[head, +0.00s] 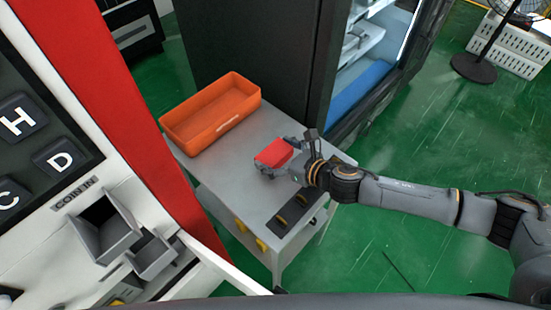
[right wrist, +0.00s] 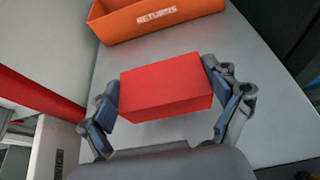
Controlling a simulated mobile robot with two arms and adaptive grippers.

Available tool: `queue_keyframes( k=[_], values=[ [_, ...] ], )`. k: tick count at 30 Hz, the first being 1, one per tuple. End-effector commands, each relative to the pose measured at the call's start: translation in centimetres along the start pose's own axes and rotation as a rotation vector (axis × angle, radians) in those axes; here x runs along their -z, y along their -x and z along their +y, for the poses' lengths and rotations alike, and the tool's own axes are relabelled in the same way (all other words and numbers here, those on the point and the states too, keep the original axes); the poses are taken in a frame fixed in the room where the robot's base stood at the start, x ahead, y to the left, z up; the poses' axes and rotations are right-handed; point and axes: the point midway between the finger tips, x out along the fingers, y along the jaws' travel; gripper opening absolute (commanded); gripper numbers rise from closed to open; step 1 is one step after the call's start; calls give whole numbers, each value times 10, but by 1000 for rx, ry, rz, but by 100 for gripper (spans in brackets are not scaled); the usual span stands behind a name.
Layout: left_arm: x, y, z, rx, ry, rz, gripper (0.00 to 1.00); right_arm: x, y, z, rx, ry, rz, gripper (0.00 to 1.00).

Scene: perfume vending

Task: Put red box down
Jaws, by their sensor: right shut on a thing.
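A red box (head: 273,153) is held in my right gripper (head: 276,160), over the grey table. In the right wrist view the red box (right wrist: 166,87) sits between the two fingers of the right gripper (right wrist: 165,98), one at each side. The gripper is shut on it. I cannot tell whether the underside of the box touches the table top. The left gripper is not in view.
An orange bin (head: 212,112) stands at the back left of the grey table (head: 230,168); it reads RETURNS in the right wrist view (right wrist: 156,15). A dark pad (head: 296,214) lies at the front. A vending machine (head: 60,120) stands left, a black cabinet (head: 250,60) behind.

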Motion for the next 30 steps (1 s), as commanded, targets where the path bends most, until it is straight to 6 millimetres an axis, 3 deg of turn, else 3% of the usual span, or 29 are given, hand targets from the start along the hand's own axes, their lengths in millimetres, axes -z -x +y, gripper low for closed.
queue_keyframes(
  k=[9,22,23,24,30],
  values=[
    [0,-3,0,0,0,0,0,32,-17,-5,0,-2,0,55],
    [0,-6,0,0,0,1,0,38,-20,-6,0,0,-1,55],
    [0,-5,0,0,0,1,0,37,-19,-6,0,0,0,95],
    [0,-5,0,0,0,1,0,37,-19,-6,0,0,0,100],
    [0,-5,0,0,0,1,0,37,-19,-6,0,0,0,100]
  ],
)
